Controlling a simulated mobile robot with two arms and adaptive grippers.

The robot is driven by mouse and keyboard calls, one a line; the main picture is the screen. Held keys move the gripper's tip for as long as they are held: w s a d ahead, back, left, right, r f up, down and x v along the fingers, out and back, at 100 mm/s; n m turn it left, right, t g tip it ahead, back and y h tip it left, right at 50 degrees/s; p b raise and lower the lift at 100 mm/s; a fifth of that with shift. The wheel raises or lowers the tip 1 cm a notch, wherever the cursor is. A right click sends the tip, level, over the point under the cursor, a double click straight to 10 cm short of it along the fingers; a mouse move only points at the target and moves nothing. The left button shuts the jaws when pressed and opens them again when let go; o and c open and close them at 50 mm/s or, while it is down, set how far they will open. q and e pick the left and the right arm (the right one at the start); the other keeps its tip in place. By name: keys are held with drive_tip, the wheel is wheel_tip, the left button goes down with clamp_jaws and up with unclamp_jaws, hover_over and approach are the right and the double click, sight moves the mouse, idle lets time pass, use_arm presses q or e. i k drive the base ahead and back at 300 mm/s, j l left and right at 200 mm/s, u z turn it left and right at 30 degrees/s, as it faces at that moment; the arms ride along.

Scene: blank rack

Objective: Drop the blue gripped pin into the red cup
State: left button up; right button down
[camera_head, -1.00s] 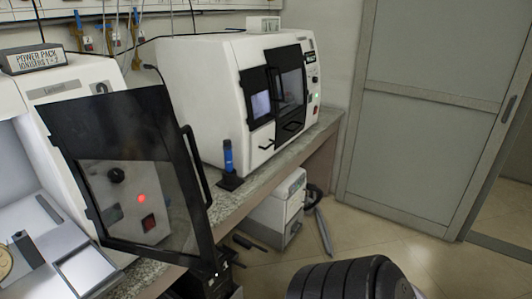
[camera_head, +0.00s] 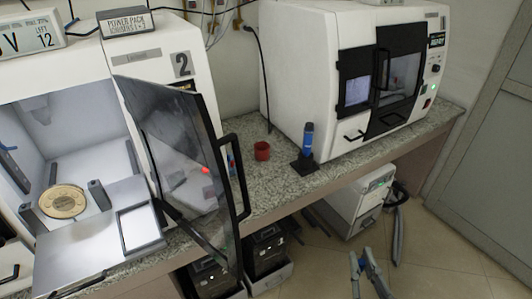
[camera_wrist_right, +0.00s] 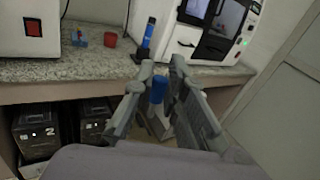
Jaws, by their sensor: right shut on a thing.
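The red cup (camera_head: 262,150) stands upright on the speckled bench between the open-doored machine and the white machine. It also shows at the upper left of the right wrist view (camera_wrist_right: 110,39). My right gripper (camera_head: 365,262) is low at the bottom right of the head view, in front of the bench and apart from the cup. In the right wrist view its fingers are shut on a blue pin (camera_wrist_right: 158,88); only part of the pin shows between them. My left gripper is out of view.
A blue cylinder in a black stand (camera_head: 308,138) is just right of the cup. An open dark glass door (camera_head: 180,150) sticks out left of the cup. A small blue object (camera_wrist_right: 80,39) is beside the cup. The white machine (camera_head: 300,75) stands behind the stand. Floor is free at right.

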sight(262, 157)
drive_tip(key=i+l+u, duration=0.15)
drive_tip(key=u, duration=0.3)
drive_tip(key=i+l+u, duration=0.1)
drive_tip(key=u, duration=0.35)
drive_tip(key=l+u, duration=0.45)
drive_tip(key=i+l+u, duration=0.1)
drive_tip(key=u, duration=0.3)
drive_tip(key=l+u, duration=0.15)
drive_tip(key=l, duration=0.75)
drive_tip(key=k+l+u, duration=0.15)
drive_tip(key=l, duration=0.8)
drive_tip(key=i, duration=0.05)
